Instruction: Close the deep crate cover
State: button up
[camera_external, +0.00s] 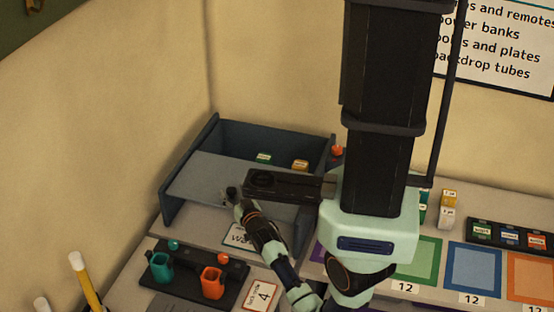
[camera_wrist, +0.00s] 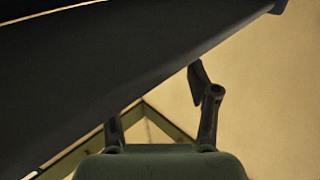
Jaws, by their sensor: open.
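The deep crate (camera_external: 323,158) is a dark blue-grey box at the back left, against the booth corner. Its cover, a flat grey panel (camera_external: 203,177), spans the front part, and the back part of the inside shows. The exact tilt of the cover is hard to tell. My gripper (camera_external: 232,194) is at the cover's front edge. In the wrist view my open, empty gripper (camera_wrist: 160,105) points at a large dark slab (camera_wrist: 110,65), probably the cover, filling the upper left. The right finger is close to the slab's edge; I cannot tell if they touch.
A green item (camera_external: 263,158) and an orange item (camera_external: 300,165) show inside the crate. In front stands a dark rack (camera_external: 190,283) with a teal cup (camera_external: 160,266) and an orange cup (camera_external: 212,282). Coloured mats (camera_external: 474,268) lie at the right. Pencil-like rods (camera_external: 84,280) stand front left.

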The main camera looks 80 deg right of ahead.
jog(key=shift+x, duration=1.1)
grip_shut()
